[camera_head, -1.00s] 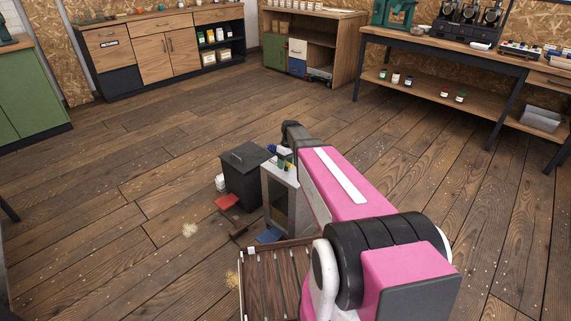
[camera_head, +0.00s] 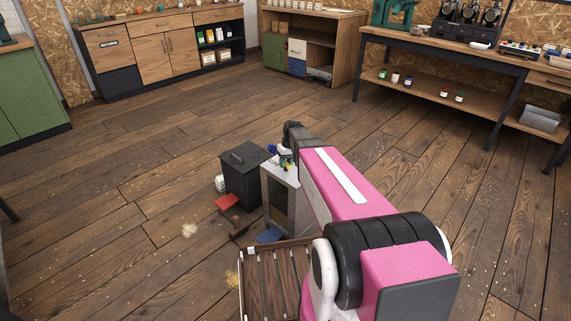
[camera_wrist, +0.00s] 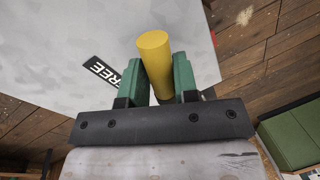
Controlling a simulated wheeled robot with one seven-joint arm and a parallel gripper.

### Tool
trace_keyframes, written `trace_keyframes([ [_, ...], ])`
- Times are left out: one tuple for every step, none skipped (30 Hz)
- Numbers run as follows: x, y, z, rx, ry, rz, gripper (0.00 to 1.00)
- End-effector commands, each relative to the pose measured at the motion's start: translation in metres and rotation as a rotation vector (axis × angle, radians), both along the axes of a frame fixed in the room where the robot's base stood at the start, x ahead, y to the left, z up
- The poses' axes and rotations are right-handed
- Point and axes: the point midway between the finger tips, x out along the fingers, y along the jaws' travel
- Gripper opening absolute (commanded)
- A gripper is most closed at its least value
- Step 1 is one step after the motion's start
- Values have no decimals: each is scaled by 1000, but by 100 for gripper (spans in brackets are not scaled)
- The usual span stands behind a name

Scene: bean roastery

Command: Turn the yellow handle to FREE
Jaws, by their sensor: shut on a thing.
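The yellow handle (camera_wrist: 155,52) is a round bar that shows in the wrist view between the two green fingers of my gripper (camera_wrist: 166,80). My gripper is shut on it. A black label reading FREE (camera_wrist: 103,74) lies on the pale grey surface just left of the left finger, close beside the handle. In the head view my gripper (camera_head: 286,160) is small, at the top of a grey cabinet (camera_head: 277,190), and the handle is hard to make out there.
A dark bin (camera_head: 243,175) stands left of the cabinet. A red item (camera_head: 227,202) and a blue item (camera_head: 269,236) lie on the floor nearby. A slatted wooden pallet (camera_head: 262,280) is in front. The wooden floor behind is mostly clear.

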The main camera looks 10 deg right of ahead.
Motion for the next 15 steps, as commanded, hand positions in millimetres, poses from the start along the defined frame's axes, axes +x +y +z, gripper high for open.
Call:
trace_keyframes([
  [-2,1,1,6,2,-44,4],
  [-2,1,1,6,2,-72,4],
  [-2,1,1,6,2,-110,4],
  [-3,1,1,5,3,-139,4],
  [-2,1,1,6,3,-168,4],
  [-2,1,1,7,2,-206,4],
  [-2,1,1,6,2,-234,4],
  [-3,1,1,6,3,-263,4],
  [-3,0,1,6,3,-300,4],
  [-3,0,1,6,3,-329,4],
  [-3,0,1,6,2,-358,4],
  [-3,0,1,7,3,-395,4],
  [-3,0,1,7,3,-425,4],
  [-3,0,1,7,3,-452,4],
  [-3,0,1,7,3,-491,4],
])
